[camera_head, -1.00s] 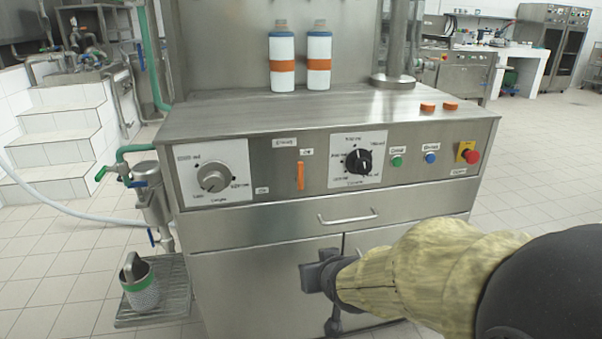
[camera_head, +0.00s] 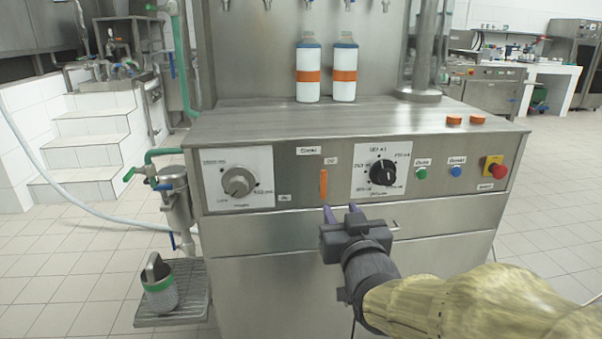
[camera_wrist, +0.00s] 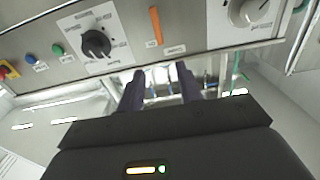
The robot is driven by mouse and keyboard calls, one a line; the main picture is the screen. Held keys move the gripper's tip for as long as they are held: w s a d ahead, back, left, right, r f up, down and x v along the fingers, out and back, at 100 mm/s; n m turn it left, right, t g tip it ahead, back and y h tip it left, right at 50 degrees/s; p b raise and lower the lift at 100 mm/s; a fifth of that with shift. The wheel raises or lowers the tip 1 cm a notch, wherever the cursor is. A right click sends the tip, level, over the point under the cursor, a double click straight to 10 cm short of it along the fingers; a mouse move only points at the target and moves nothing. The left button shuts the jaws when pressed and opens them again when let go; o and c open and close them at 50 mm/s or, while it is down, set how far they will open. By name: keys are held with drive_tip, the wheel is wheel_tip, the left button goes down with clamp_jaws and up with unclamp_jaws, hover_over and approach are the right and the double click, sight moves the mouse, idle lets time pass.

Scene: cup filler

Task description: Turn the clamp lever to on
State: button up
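The clamp lever looks to be the upright orange handle (camera_head: 323,184) on the machine's front panel, between two dials; small labels sit above it and to its lower left. It also shows in the wrist view (camera_wrist: 156,26), at the top middle. My gripper (camera_head: 341,212) is in front of the panel, a little below and to the right of the lever, not touching it. In the wrist view its two fingers (camera_wrist: 160,80) stand apart with nothing between them.
A grey dial (camera_head: 238,182) is left of the lever and a black dial (camera_head: 382,172) right of it. Green (camera_head: 421,173), blue (camera_head: 456,172) and red (camera_head: 499,174) buttons are farther right. Two bottles (camera_head: 308,70) (camera_head: 344,70) stand on the machine top. A drawer handle is below the panel.

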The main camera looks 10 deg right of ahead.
drive_tip(key=shift+w+p, duration=1.15)
drive_tip(key=shift+p, duration=0.4)
drive_tip(key=p, duration=0.7)
approach(324, 176)
drive_tip(key=shift+w+r, duration=0.25)
drive_tip(key=shift+w, duration=0.3)
drive_tip(key=shift+w+p, duration=0.35)
drive_tip(key=shift+p, duration=0.7)
drive_tip(key=shift+w+p, duration=0.1)
drive_tip(key=shift+p, duration=0.35)
drive_tip(key=shift+d+p, duration=0.1)
drive_tip(key=shift+p, duration=1.15)
drive_tip(key=w+p, duration=0.1)
drive_tip(key=w, duration=0.4)
drive_tip(key=w+p, duration=0.1)
drive_tip(key=w, duration=0.2)
drive_tip(key=shift+w+f+p, duration=0.25)
drive_tip(key=shift+w+p, duration=0.05)
